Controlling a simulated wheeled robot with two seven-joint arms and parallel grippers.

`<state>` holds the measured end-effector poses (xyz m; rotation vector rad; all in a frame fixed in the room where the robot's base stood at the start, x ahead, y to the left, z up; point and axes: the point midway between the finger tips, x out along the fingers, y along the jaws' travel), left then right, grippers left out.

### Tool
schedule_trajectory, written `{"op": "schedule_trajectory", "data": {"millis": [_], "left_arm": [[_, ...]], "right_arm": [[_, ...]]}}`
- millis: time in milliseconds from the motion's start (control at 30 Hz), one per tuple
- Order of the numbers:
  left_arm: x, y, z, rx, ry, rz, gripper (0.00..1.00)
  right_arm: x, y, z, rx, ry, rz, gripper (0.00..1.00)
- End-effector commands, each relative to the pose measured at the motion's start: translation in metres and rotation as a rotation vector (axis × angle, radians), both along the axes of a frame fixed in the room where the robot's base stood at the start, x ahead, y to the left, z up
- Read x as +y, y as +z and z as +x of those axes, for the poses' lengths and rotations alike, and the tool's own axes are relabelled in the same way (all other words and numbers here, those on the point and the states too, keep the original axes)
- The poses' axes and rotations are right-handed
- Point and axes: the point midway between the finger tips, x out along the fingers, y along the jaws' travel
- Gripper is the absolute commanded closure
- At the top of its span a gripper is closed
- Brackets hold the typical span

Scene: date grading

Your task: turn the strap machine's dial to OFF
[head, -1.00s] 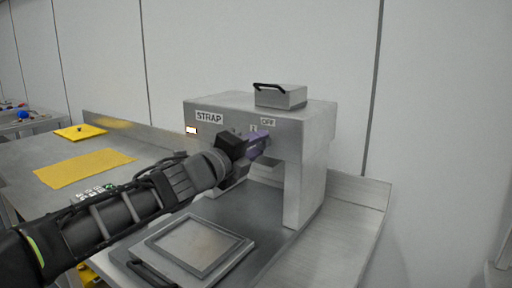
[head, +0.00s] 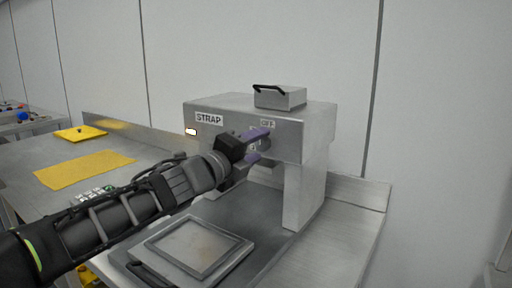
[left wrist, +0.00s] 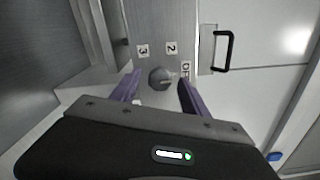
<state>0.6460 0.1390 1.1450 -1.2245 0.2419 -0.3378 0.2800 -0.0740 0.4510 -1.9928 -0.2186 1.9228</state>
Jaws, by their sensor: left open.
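The grey strap machine (head: 312,131) stands on the bench with a STRAP label and an OFF label (head: 267,124) on its front. My left gripper (head: 256,146) is open at the machine's front, its purple fingers apart, one above the other in the head view. The dial (left wrist: 160,79) shows in the left wrist view as a round grey knob between the open fingertips (left wrist: 158,84), with a gap on both sides. Labels 3, 2 and OFF (left wrist: 186,68) sit around it. A pale mark on the dial lies on its right side, roughly toward OFF; its exact aim is unclear.
A handled metal block (head: 281,97) sits on top of the machine. A framed plate (head: 199,247) with a black handle lies in front, under my arm. A yellow mat (head: 84,169) and yellow lid (head: 80,132) lie at the left. The wall is close behind.

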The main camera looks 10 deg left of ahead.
Motion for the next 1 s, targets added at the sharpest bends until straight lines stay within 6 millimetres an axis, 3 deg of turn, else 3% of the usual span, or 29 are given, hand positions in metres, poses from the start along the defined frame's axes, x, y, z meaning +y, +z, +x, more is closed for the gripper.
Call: {"op": "schedule_trajectory", "data": {"millis": [500, 1000], "left_arm": [[0.027, 0.002, -0.065, -0.002, 0.001, 0.000, 0.47], [0.029, 0.000, -0.070, 0.001, 0.000, 0.000, 0.47]], "right_arm": [[0.000, 0.012, 0.000, 0.000, 0.000, 0.000, 0.64], [0.000, 0.013, 0.000, 0.000, 0.000, 0.000, 0.64]]}}
